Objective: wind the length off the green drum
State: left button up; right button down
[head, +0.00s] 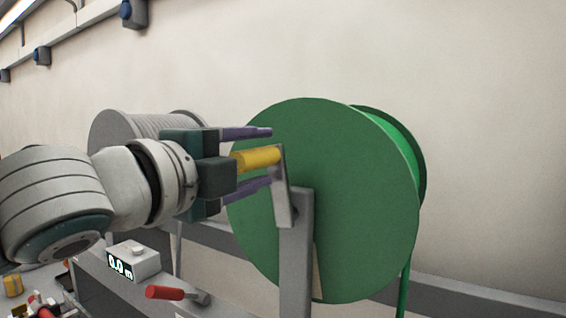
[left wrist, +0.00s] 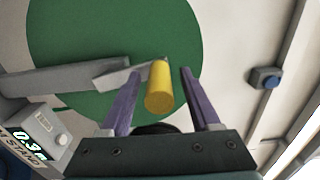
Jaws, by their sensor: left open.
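The green drum (head: 345,200) stands upright on a grey stand (head: 296,245), with a green strand (head: 404,285) hanging from its right side. A grey crank arm (head: 283,190) with a yellow handle (head: 258,159) is on the drum's near side. My left gripper (head: 268,157) is open, its purple fingers on either side of the handle. In the left wrist view the yellow handle (left wrist: 160,90) lies between the fingers, with gaps on both sides. The counter box (head: 133,262) reads 0.0 m in the head view. My right gripper is out of view.
A grey drum (head: 145,130) stands behind my left arm. A red-handled lever (head: 168,292) sticks out beside the counter box. Small red and yellow items (head: 14,285) lie at the bottom left. The wall right of the green drum is clear.

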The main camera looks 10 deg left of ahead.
pick_arm(q)
jog(key=b+v, duration=0.2)
jog(key=v, duration=0.7)
jog(key=shift+s, duration=0.15)
